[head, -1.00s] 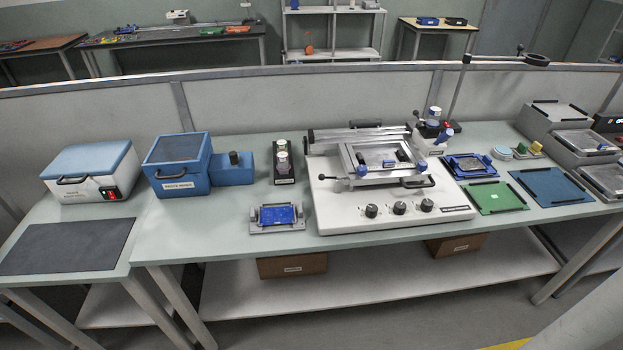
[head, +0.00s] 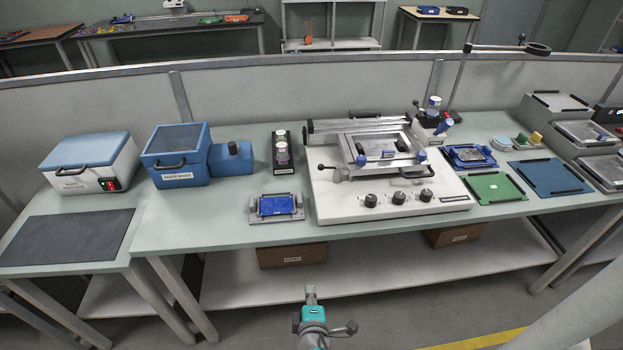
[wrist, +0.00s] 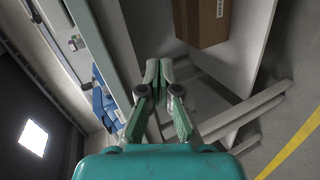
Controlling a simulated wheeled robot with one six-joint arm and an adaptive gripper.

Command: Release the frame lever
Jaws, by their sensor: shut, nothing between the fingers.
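The white stencil printer (head: 335,208) stands on the bench with a metal frame (head: 352,152) raised over its bed. A short lever with a black ball end (head: 323,168) sticks out at the frame's left front side. A second black ball knob (head: 416,102) stands at the back right of the printer. I cannot tell for certain which is the frame lever. My gripper (head: 310,288) is in front of and below the bench edge, well apart from the printer. In the wrist view my gripper (wrist: 158,70) has its fingers together and empty.
A blue board in a grey fixture (head: 276,217) sits left of the printer. A blue paste mixer (head: 178,170) stands further left, and a green board (head: 497,189) lies on the right. A brown box (head: 292,256) is on the lower shelf. The floor before the bench is clear.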

